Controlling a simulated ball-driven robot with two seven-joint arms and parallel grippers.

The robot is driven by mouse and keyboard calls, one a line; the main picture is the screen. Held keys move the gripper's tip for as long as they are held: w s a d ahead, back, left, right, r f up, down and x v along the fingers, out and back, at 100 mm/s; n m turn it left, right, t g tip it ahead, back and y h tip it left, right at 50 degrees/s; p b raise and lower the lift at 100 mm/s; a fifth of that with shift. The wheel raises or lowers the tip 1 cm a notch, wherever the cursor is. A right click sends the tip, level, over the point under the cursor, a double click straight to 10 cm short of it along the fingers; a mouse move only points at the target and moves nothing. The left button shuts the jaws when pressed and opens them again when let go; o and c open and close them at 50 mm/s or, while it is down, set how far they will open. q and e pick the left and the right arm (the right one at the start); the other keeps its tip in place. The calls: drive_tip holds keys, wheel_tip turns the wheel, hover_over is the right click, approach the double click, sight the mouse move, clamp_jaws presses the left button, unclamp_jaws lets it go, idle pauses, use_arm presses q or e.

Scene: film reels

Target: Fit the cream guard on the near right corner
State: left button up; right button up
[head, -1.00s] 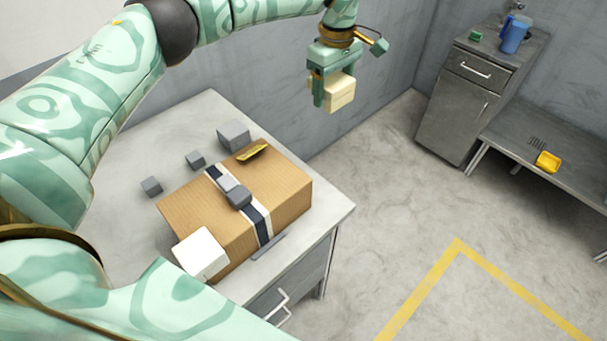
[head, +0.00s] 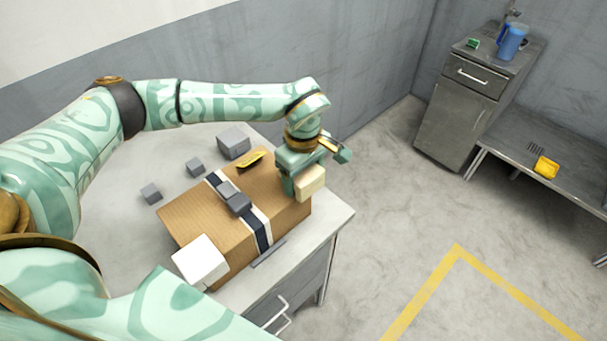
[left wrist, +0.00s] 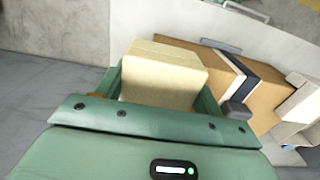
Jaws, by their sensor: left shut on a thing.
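The cream guard (head: 311,183) is a pale block held in my left gripper (head: 297,181). In the head view it is at the right corner of the cardboard box (head: 190,217); I cannot tell whether it touches the box. The left wrist view shows the cream guard (left wrist: 165,76) between the fingers, with the box (left wrist: 265,98) behind and to the right. The box lies on a grey table, with a dark blue and white band around it. A white guard (head: 200,260) sits on its near left corner. My right gripper is not in view.
The grey table (head: 112,196) has free room at left. A drawer handle (head: 275,309) juts out in front.

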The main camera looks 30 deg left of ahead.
use_arm(q)
drive_tip(key=o, duration=1)
drive_tip(key=shift+f, duration=0.1)
drive_tip(key=shift+c, duration=0.2)
wheel_tip(320, 180, up, 12)
drive_tip(key=p, duration=0.1)
